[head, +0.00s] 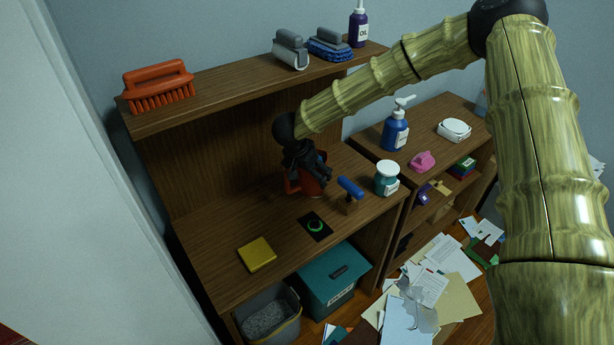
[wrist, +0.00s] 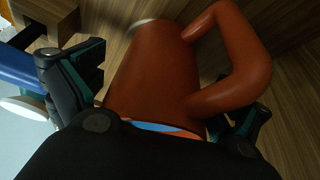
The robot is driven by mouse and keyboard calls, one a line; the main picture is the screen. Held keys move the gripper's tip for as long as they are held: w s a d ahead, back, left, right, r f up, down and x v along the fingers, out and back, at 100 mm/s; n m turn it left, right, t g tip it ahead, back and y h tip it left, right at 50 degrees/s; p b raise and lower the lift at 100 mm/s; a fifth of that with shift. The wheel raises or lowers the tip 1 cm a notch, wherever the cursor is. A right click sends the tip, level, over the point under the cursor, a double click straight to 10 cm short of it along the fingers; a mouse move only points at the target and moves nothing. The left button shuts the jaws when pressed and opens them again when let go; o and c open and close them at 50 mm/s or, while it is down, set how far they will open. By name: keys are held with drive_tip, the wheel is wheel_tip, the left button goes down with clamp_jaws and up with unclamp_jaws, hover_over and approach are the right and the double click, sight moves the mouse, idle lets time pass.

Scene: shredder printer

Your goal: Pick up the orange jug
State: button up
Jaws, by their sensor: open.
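The orange jug (wrist: 158,75) fills the middle of the wrist view, with its looped handle (wrist: 258,65) to the right and some blue showing at its near rim. My gripper (wrist: 165,95) is open, with one finger on the left of the jug and the other on the right by the handle. I cannot tell whether either finger touches it. In the head view the jug (head: 296,186) stands on the wooden shelf (head: 215,235), mostly hidden behind my gripper (head: 312,172).
A blue-headed tool (head: 350,188) and a teal-and-white jar (head: 387,178) stand right of the jug. A yellow block (head: 257,254) and a black pad with a green ring (head: 315,226) lie in front. An upper shelf (head: 225,92) with brushes hangs above and behind.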

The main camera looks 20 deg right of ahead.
drive_tip(key=shift+c, duration=0.2)
drive_tip(key=c, duration=1.4)
drive_tip(key=shift+c, duration=0.2)
